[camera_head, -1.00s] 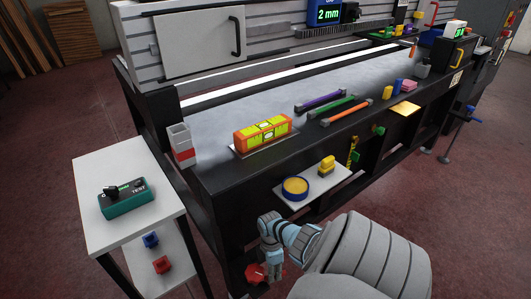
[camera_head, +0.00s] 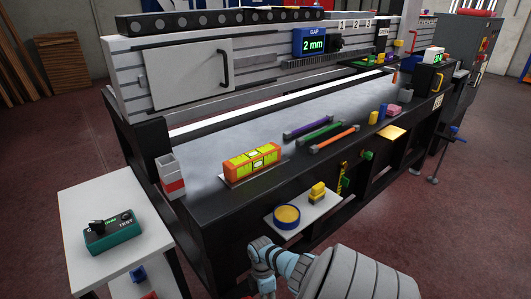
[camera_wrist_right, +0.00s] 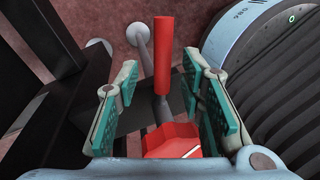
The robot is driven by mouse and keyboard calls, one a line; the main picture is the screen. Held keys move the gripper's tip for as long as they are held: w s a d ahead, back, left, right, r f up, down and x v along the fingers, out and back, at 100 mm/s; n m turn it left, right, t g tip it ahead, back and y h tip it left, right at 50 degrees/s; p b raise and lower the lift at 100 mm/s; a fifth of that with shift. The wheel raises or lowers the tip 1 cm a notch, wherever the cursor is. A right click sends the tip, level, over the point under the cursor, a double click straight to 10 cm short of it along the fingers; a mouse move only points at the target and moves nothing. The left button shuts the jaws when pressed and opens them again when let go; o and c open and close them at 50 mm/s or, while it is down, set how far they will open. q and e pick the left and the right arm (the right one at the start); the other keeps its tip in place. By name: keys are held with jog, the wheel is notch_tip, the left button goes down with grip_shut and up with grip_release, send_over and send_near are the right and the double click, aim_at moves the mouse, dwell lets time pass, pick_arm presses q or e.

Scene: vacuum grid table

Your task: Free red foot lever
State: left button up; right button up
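In the right wrist view a red cylindrical bar (camera_wrist_right: 162,60) stands between my right gripper's fingers, with a red block (camera_wrist_right: 172,140) below it near the palm. A grey rod passes behind them. I take the red parts to be the foot lever. My right gripper (camera_wrist_right: 160,100) is open, its teal-padded fingers on either side of the bar with gaps showing. In the head view the right gripper (camera_head: 262,280) is low beside the front of the table, and the lever is mostly hidden or cut off there. My left gripper is not in view.
The black table frame (camera_head: 215,215) rises close to the right gripper. A small shelf (camera_head: 312,212) with a blue round container and a yellow block sticks out above it. A white side table (camera_head: 75,235) stands at left. Open floor (camera_head: 440,235) lies at right.

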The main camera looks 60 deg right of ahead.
jog(key=r, duration=0.6)
jog(key=shift+w+d, duration=0.35)
jog(key=shift+w, duration=0.05)
jog(key=shift+f, duration=0.1)
